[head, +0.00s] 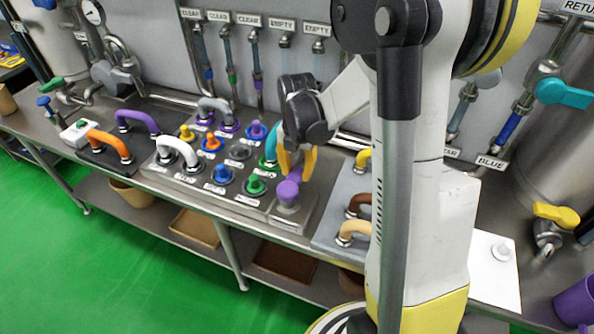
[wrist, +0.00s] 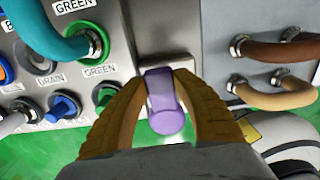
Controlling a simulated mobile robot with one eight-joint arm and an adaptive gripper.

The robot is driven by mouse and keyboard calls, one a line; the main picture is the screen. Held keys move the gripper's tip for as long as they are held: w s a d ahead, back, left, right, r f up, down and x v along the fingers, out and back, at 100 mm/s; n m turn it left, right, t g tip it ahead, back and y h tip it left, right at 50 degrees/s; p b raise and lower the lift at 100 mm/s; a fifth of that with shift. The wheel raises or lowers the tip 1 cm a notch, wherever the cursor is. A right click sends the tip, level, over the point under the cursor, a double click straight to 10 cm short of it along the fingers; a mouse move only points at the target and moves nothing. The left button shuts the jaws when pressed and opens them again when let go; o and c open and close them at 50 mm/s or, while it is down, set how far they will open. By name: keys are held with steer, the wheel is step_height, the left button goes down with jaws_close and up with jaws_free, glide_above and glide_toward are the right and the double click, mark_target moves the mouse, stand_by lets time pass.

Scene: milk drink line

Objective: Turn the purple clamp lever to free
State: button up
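The purple clamp lever (head: 287,189) stands on a grey block at the front right of the fittings panel. In the wrist view the lever (wrist: 162,102) lies between my two yellow fingers, its rounded end toward the camera. My gripper (head: 296,166) reaches down to it from above. In the wrist view the fingertips of my gripper (wrist: 161,76) lie close against both sides of the lever, with no clear gap at the tips. The lever's foot is partly hidden in the wrist view.
Left of the lever is the panel with coloured plugs, a green plug (head: 256,186) nearest. A teal hose bend (wrist: 62,42) rises close by. Brown and tan bends (wrist: 278,92) stand on a plate to the right. My arm hides part of that plate in the head view.

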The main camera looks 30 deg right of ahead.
mark_target(296, 171)
steer(key=o, duration=0.4)
steer(key=shift+r, duration=0.15)
step_height(296, 171, up, 12)
stand_by(0.6)
